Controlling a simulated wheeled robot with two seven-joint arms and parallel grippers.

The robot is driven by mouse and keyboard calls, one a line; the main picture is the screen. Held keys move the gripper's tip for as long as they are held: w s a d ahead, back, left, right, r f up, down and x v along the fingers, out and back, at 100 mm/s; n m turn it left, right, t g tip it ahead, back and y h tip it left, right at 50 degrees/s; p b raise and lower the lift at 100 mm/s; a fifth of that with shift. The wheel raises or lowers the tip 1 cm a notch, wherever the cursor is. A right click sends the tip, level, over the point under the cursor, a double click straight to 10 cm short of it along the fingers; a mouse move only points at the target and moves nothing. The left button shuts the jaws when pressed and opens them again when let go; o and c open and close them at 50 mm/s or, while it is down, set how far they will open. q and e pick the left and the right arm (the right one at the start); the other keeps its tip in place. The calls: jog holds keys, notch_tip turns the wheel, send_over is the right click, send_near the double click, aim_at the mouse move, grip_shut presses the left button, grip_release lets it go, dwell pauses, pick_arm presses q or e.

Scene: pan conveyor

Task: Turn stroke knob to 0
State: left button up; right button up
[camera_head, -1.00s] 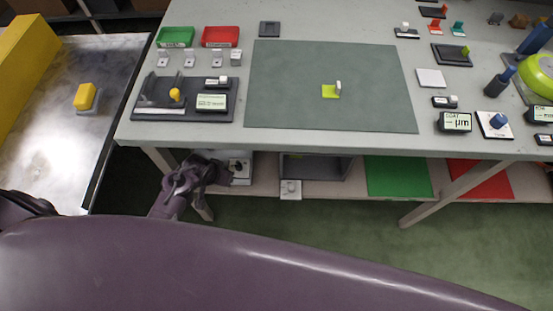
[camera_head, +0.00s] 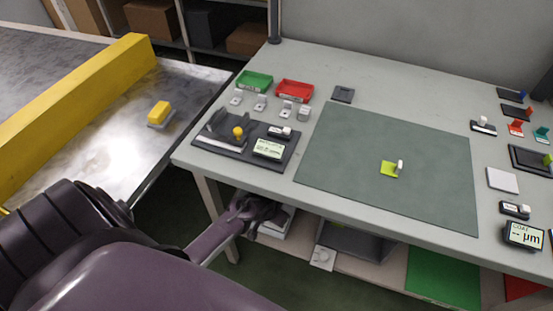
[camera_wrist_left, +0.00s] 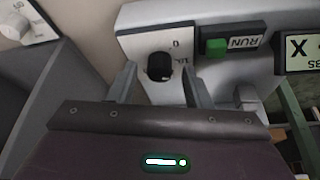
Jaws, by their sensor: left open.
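A black knob (camera_wrist_left: 160,67) with a white pointer mark sits on a white plate (camera_wrist_left: 152,42) marked with a 0 and what looks like 100. The word stroke is not readable. My left gripper (camera_wrist_left: 159,82) is open, with one finger on each side of the knob in the left wrist view; I cannot tell if they touch it. In the head view my left gripper (camera_head: 258,210) is under the table's front edge, at a pale device (camera_head: 278,224) that it partly hides. My right gripper is not in view.
A green RUN button (camera_wrist_left: 216,47) and a display (camera_wrist_left: 300,50) are right of the knob. Another pale dial (camera_wrist_left: 14,24) is at the upper left, also seen as a small white box (camera_head: 322,257) in the head view. The table (camera_head: 225,165) stands above my left gripper.

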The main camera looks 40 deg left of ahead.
pick_arm(q)
grip_shut()
jog(key=n+p, duration=0.1)
jog(key=n+y+p, duration=0.1)
jog(key=shift+d+r+n, duration=0.1)
jog(key=shift+d+n, duration=0.1)
jog(key=shift+n, duration=0.2)
jog(key=shift+n+y+p, duration=0.3)
jog(key=shift+n+p, duration=0.35)
jog(key=shift+n, duration=0.25)
jog(key=n+g+y, duration=0.1)
jog(key=n, duration=0.1)
jog(key=shift+d+n+p, duration=0.1)
jog(key=shift+n+p, duration=0.2)
jog(key=shift+p, duration=0.05)
jog(key=shift+w+n+g+y, duration=0.1)
jog(key=shift+n+g+y, duration=0.2)
jog(key=shift+n, duration=0.9)
jog(key=shift+n+g+y, duration=0.3)
jog(key=shift+n, duration=0.8)
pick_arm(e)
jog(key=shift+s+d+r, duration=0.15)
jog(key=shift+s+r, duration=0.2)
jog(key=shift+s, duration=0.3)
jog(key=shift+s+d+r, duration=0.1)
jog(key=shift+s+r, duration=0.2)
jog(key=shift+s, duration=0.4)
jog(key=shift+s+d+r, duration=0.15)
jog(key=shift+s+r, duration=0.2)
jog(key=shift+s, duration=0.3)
